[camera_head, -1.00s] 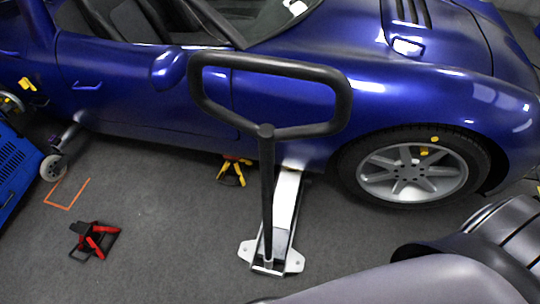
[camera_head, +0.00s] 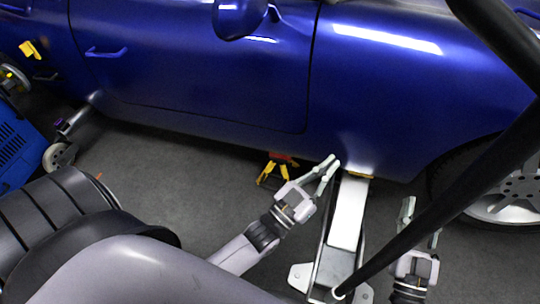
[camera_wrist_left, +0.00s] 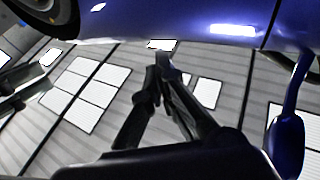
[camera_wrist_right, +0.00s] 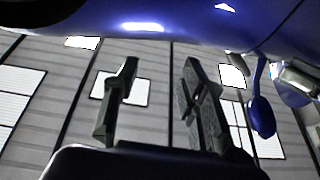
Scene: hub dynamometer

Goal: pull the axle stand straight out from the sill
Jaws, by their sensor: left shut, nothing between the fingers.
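The axle stand (camera_head: 272,171), with yellow legs and a red top, stands on the floor under the blue car's sill (camera_head: 240,145). Whether its top touches the sill cannot be told. My left gripper (camera_head: 334,161) is just right of the stand in the head view, below the door, apart from the stand's visible legs. Its fingers converge at the tips in the left wrist view (camera_wrist_left: 158,68), with nothing between them. My right gripper (camera_head: 422,218) is open and empty, right of the jack. Its fingers stand apart in the right wrist view (camera_wrist_right: 158,80). Neither wrist view shows the stand.
A silver trolley jack (camera_head: 347,212) reaches under the sill between my grippers. Its long black handle (camera_head: 440,190) slants up to the right past my right gripper. A front wheel (camera_head: 510,195) is at the right and a blue machine (camera_head: 18,145) at the left.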

